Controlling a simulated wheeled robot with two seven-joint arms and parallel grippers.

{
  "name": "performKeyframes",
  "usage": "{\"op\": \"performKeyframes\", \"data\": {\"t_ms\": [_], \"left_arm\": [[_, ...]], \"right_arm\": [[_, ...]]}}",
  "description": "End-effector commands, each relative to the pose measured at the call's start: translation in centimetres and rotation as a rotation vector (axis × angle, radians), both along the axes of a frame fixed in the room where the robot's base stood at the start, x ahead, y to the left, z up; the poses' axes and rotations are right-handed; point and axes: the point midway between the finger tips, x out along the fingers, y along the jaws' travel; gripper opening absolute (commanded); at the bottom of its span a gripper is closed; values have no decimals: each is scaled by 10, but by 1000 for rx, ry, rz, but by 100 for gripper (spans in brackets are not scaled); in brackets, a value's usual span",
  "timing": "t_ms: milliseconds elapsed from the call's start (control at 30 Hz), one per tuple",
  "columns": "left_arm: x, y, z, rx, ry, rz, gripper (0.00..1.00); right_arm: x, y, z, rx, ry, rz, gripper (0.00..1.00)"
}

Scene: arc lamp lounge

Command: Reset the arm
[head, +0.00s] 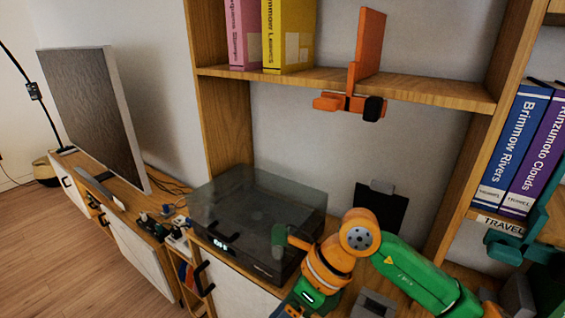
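An orange and green jointed arm (405,273), which looks like my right arm, comes in from the lower right. It bends at an orange elbow joint (360,237), and its forearm runs down to the bottom edge. No fingertips show there. My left arm and gripper do not show. A black record player (268,262) with a tinted clear cover (258,200) sits on the cabinet behind my forearm. Its small display is lit. I cannot make out a tonearm under the cover. The frame does not show which arm the task means.
An orange bookend (369,45) is clamped to the upper shelf, right of a yellow book (288,35). A teal clamp (508,246) sits by blue (515,140) and purple books at right. A framed panel (92,110) stands on the left cabinet. Floor is clear at lower left.

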Motion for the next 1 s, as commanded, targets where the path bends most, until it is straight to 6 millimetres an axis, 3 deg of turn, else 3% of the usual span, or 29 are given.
{"op": "performKeyframes", "data": {"t_ms": [67,167,267,333,367,400,467,533,600,667,700,800,900,1000], "left_arm": [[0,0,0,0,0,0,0],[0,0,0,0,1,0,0],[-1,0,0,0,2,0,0],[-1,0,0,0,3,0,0],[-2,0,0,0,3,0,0],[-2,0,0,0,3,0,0],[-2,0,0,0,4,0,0],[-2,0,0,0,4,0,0],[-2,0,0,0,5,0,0],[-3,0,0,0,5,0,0],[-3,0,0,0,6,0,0],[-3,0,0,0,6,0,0],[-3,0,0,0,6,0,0],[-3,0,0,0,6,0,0]], "right_arm": [[-16,31,11,179,59,6,62],[-34,69,44,475,166,-26,62],[-39,94,108,891,350,-152,62],[-16,82,159,1236,536,-350,62],[2,66,176,1385,629,-472,62],[32,37,185,1568,759,-668,62],[72,-12,170,1763,933,-980,62],[102,-65,125,1890,1102,-1348,62],[110,-107,64,1926,1243,-1721,62],[101,-134,11,1897,1341,-2024,62],[90,-147,-21,-1786,-1340,2126,62],[51,-167,-84,-1408,-1228,2153,62],[8,-176,-129,-1113,-1134,2158,62],[-37,-180,-160,-864,-1054,2150,62]]}}
